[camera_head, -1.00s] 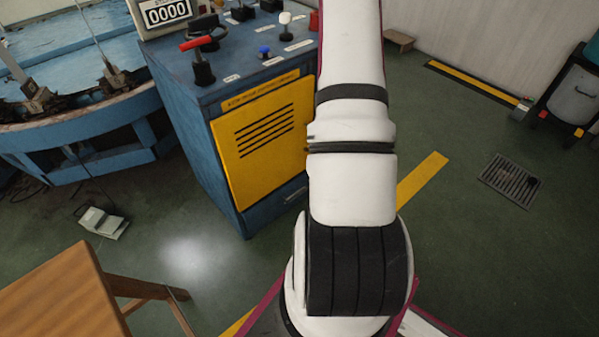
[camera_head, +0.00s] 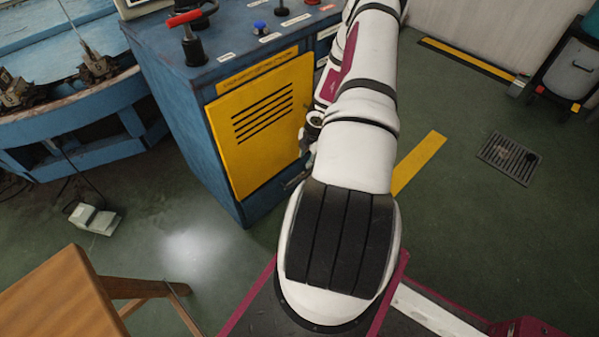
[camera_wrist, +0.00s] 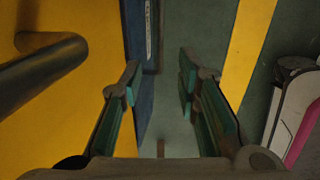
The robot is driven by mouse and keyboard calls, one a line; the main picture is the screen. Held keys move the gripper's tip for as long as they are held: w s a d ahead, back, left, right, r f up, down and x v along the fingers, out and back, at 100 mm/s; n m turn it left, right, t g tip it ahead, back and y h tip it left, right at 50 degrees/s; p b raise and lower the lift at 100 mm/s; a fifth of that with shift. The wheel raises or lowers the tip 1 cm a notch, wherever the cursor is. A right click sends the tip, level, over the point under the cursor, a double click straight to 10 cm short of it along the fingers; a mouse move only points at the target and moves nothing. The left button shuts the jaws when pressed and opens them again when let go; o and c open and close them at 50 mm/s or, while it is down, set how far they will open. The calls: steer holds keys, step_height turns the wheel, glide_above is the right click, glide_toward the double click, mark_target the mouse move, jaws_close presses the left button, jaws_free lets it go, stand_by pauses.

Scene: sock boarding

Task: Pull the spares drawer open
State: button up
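The blue cabinet (camera_head: 175,110) has a yellow louvred door (camera_head: 255,130). The spares drawer seems to be the low blue front (camera_head: 264,203) under that door; its handle is mostly hidden by my arm and gripper in the head view, and I see no open gap. In the wrist view my gripper (camera_wrist: 160,65) is open, its green-padded fingers apart with nothing between them. A blue edge (camera_wrist: 140,60) with a pale bar (camera_wrist: 149,30) runs just beside the left fingertip; I cannot tell whether they touch.
A thick black bar (camera_wrist: 40,70) stands out from the yellow panel in the wrist view. A wooden table (camera_head: 50,300) is at lower left, a foot pedal (camera_head: 94,219) on the floor. A floor drain (camera_head: 508,158) and open green floor lie right.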

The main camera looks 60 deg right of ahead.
steer(key=f+b, duration=0.1)
steer(key=f, duration=0.3)
steer(key=w+f+b, duration=0.1)
steer(key=f+b, duration=0.1)
steer(key=f, duration=0.3)
steer(key=w+f+b, duration=0.1)
steer(key=f+b, duration=0.1)
steer(key=f, duration=0.2)
steer(key=shift+w+d+f, duration=0.2)
steer(key=shift+w+d, duration=0.05)
steer(key=shift+d, duration=0.05)
jaws_close()
